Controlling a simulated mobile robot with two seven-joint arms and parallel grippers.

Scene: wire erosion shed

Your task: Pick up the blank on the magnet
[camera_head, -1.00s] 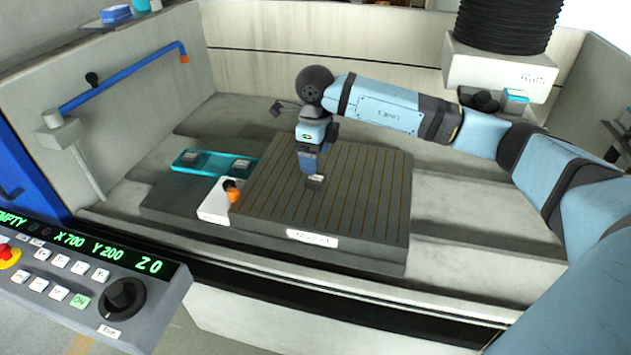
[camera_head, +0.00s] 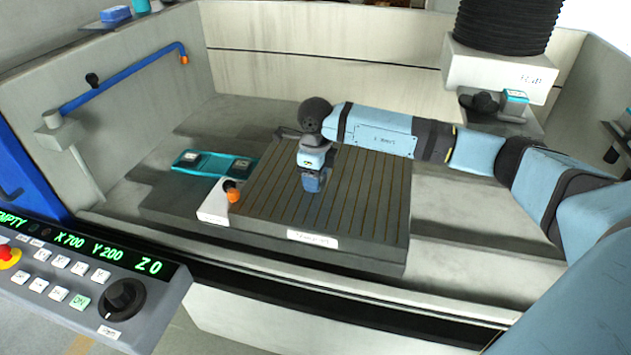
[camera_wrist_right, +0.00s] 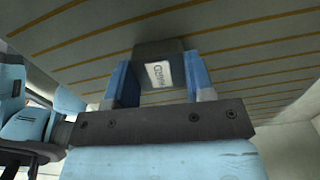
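The magnet is a dark grey slab (camera_head: 370,200) with thin brass lines and a white label on its front edge. The blank, a small dark grey block with a white label (camera_wrist_right: 158,74), sits on it, between the two blue fingers of my right gripper (camera_wrist_right: 160,82) in the wrist view. The fingers stand on either side of it, very near or touching; I cannot tell if they press on it. In the head view my right gripper (camera_head: 313,182) points down at the magnet's left half and hides the blank. My left gripper is not in view.
The machine head (camera_head: 500,65) hangs at upper right. A control panel (camera_head: 95,285) stands front left. The magnet's right half is clear.

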